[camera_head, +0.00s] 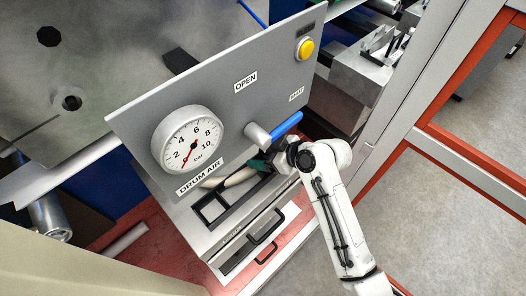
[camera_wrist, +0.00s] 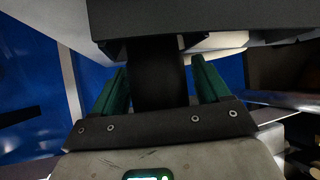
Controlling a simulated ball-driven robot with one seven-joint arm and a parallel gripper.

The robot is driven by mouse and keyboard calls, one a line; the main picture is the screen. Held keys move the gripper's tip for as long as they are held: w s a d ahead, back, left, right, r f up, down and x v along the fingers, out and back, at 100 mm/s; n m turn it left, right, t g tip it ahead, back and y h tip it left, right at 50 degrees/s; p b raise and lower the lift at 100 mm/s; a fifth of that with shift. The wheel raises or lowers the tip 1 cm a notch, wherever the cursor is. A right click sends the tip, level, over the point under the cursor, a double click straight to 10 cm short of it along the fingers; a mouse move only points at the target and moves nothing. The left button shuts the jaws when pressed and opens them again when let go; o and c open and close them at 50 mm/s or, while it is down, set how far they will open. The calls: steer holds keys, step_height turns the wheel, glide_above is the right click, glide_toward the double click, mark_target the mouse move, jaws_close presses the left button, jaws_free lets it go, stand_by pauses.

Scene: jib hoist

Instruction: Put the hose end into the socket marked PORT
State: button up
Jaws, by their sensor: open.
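My gripper (camera_head: 258,165) reaches in under the grey panel, below the blue lever; its green fingers show in the wrist view (camera_wrist: 160,65), apart on either side of a dark block-like part. I cannot tell what this dark part is, nor whether the fingers touch it. A pale hose-like piece (camera_head: 236,179) lies just left of my fingers, behind the panel's lower edge. A pale curved piece also shows beyond the right finger in the wrist view (camera_wrist: 220,41). The hose end cannot be made out. No label reading PORT is legible, and the socket cannot be identified.
The tilted grey panel (camera_head: 222,95) carries a DRUM AIR gauge (camera_head: 188,140), a blue lever (camera_head: 286,124), OPEN and SHUT labels and a yellow button (camera_head: 305,49). A black open frame (camera_head: 212,208) sits below it. Grey floor (camera_head: 425,230) lies clear at right.

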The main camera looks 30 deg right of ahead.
steer(key=shift+r, duration=0.25)
steer(key=b+v, duration=0.1)
steer(key=v, duration=1.1)
steer(key=s+d+f+m+g+h, duration=0.1)
steer(key=s+f+m+g+h, duration=0.2)
steer(key=s+f, duration=0.3)
steer(key=s+d+f+m+g+h, duration=0.2)
steer(key=s+f+m+g+h, duration=0.1)
steer(key=s, duration=1.2)
step_height(320, 180, down, 3)
steer(key=shift+s+m+g+h, duration=0.35)
steer(key=shift+m+g, duration=0.45)
steer(key=shift+g, duration=0.3)
steer(key=shift+c, duration=0.2)
